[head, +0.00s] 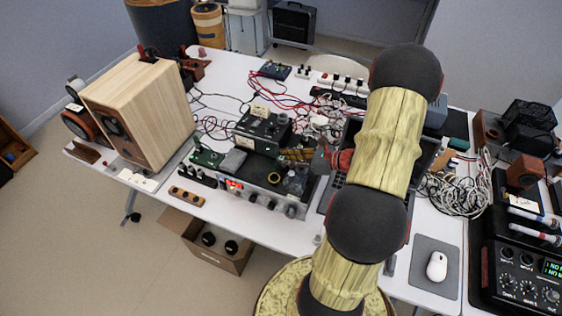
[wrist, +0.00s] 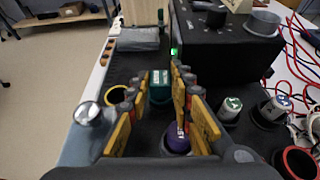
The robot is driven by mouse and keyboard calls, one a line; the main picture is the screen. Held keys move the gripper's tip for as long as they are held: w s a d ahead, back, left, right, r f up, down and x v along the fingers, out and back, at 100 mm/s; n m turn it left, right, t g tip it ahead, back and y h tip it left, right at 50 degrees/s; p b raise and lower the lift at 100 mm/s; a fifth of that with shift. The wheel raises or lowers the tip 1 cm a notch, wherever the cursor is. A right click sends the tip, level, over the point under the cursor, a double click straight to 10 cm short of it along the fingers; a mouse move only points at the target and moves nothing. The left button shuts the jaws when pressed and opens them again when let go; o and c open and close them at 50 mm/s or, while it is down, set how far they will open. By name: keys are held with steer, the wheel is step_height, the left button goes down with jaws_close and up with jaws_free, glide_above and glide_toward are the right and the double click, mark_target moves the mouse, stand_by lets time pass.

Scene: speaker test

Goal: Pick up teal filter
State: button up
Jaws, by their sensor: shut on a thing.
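The teal filter (wrist: 160,88) is a small teal cylinder with pale markings, seen in the wrist view between the tips of my yellow fingers. My gripper (wrist: 159,82) is shut on it, with one finger on each side. In the head view my gripper (head: 284,154) reaches in from the right, low over the dark equipment in the middle of the table. The filter is too small to make out there. I cannot tell whether it touches the surface below. A purple-topped piece (wrist: 177,140) shows lower down between the fingers in the wrist view.
A clear glass piece (wrist: 87,113) and a yellow ring (wrist: 115,96) lie left of the fingers. Capped cylinders (wrist: 230,106) stand to the right. A black box (wrist: 232,45) rises beyond. A wooden speaker (head: 140,110) stands left on the table; loose cables (head: 455,190) lie right.

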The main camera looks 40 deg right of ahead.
steer(key=shift+c, duration=1.4)
steer(key=shift+r, duration=0.15)
